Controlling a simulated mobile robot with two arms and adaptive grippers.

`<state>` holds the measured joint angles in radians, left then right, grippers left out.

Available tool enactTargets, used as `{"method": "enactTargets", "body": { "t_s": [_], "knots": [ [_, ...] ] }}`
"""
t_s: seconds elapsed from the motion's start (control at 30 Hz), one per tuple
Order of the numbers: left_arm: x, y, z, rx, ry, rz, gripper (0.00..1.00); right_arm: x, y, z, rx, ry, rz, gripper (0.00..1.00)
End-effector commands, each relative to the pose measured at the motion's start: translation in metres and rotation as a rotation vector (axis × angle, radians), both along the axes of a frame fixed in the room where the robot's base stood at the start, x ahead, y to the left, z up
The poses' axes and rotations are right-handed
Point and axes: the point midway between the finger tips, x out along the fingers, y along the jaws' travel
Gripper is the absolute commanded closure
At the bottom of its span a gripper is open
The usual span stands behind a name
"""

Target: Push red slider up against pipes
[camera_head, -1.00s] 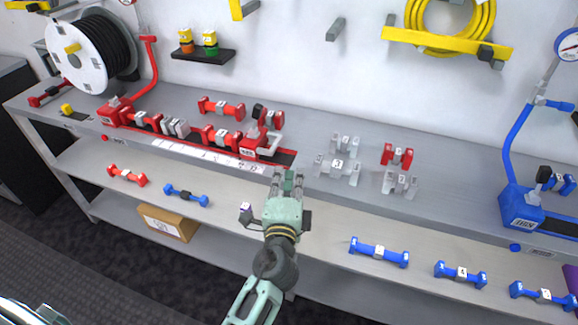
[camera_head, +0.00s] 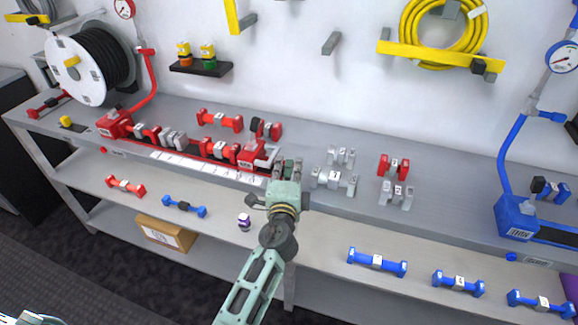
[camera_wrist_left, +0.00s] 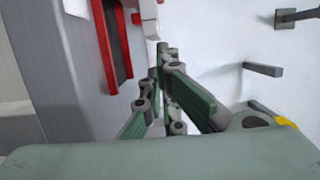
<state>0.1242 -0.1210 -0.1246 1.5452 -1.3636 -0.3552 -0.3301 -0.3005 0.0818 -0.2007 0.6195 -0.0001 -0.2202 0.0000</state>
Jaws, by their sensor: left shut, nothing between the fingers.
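The red slider (camera_head: 252,154) sits at the right part of the red track on the bench, with a pale grey bracket on its right side. Red and grey pipes (camera_head: 220,149) lie in the track to its left, close to the slider. My left gripper (camera_head: 288,166) is shut and empty, just right of the slider's grey bracket. In the left wrist view its fingertips (camera_wrist_left: 160,60) point at a white part (camera_wrist_left: 150,22), probably that bracket; I cannot tell whether they touch. My right gripper is out of view.
A black hose reel (camera_head: 85,65) stands at the back left. Loose grey pipes (camera_head: 333,180) lie right of my gripper, near a red one (camera_head: 393,166). A blue station (camera_head: 520,215) stands at far right. The lower shelf holds blue pipes (camera_head: 377,262) and a purple-white item (camera_head: 244,222).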

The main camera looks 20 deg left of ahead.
Motion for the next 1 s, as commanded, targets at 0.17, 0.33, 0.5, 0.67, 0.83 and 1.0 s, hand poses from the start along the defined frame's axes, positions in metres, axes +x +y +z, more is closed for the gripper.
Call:
{"method": "enactTargets", "body": {
  "t_s": [0.17,0.33,0.5,0.67,0.83,1.0],
  "knots": [
    [0.001,0.035,0.001,0.006,0.001,0.005,1.00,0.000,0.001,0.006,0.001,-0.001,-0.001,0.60],
    [0.002,0.070,0.001,0.006,0.001,0.005,1.00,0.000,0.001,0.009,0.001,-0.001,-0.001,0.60],
    [0.002,0.082,0.001,0.002,-0.001,0.002,1.00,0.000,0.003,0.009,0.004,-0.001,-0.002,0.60],
    [0.003,0.082,0.000,0.001,-0.001,0.001,1.00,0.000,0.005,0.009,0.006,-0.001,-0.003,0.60],
    [0.003,0.082,0.000,0.001,0.000,0.001,1.00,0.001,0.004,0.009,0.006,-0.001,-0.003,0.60],
    [0.002,0.084,0.000,0.001,0.000,0.000,1.00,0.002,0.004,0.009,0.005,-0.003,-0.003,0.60]
  ]
}}
